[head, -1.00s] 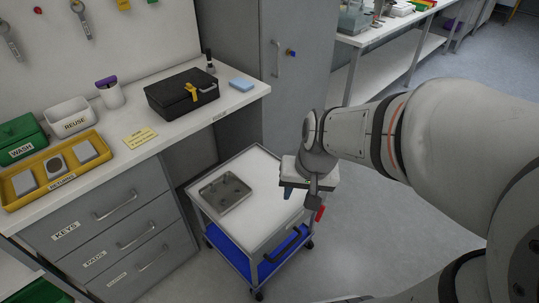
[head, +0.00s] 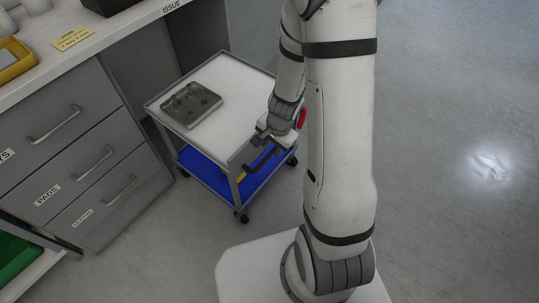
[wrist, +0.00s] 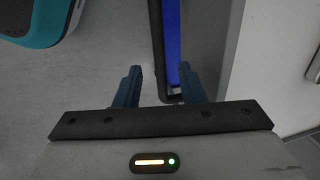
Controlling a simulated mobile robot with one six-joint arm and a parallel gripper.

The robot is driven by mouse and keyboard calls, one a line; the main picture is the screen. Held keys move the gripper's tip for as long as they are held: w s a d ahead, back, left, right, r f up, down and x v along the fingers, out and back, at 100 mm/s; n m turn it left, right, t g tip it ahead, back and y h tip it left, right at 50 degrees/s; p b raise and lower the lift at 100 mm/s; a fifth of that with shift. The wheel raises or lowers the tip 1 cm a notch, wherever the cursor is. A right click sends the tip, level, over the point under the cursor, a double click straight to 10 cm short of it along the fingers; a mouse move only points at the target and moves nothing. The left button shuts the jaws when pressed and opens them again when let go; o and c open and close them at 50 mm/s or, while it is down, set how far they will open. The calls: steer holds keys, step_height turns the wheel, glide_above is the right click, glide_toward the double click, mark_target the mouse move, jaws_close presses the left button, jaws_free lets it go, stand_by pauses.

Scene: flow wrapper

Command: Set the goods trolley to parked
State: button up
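The goods trolley (head: 229,76) has a pale top, a grey metal frame and a blue lower shelf (head: 207,177). It stands on castors beside the drawer unit. Its black handle (head: 262,158) is on the near side. My gripper (head: 265,133) is at this side, close to the handle and partly hidden by my arm. In the wrist view, its two blue fingers (wrist: 159,87) are apart, with a dark bar (wrist: 157,45) and its bent end showing between them. I cannot tell whether they touch it. A red piece (head: 302,118) shows at the trolley's right edge.
A grey metal tray (head: 191,104) lies on the trolley top. The drawer unit (head: 75,150) and counter stand close on the left. Open floor (head: 450,200) lies to the right. A teal and dark object (wrist: 45,25) shows at the wrist view's upper left.

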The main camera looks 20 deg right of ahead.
mark_target(269, 154)
steer(key=f, duration=0.1)
steer(key=f+b, duration=0.2)
steer(key=f, duration=0.1)
steer(key=shift+w+a+f, duration=0.1)
steer(key=shift+w+a, duration=0.15)
steer(key=shift+w, duration=0.1)
jaws_close()
stand_by(0.4)
